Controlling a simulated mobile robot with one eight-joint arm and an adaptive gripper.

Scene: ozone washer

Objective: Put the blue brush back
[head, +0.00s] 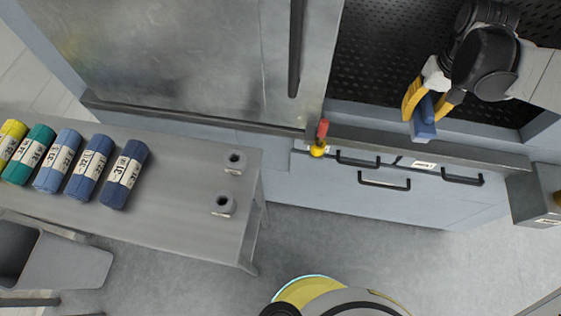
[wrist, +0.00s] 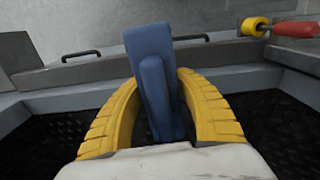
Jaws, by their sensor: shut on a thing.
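My gripper (head: 430,100) has yellow fingers and is at the upper right in the head view, over the front part of the washer's black perforated bed. It is shut on the blue brush (head: 423,124), whose blue block end points toward the washer's front edge. In the wrist view the blue brush (wrist: 155,80) stands between the two curved yellow fingers of my gripper (wrist: 160,95). The brush's lower end is hidden by the gripper. I cannot tell whether the brush touches the bed or the rim.
A red-and-yellow tool (head: 320,138) is at the washer's front edge. Drawer handles (head: 385,181) line the front. A grey ledge (head: 535,196) stands right. The floor between is clear.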

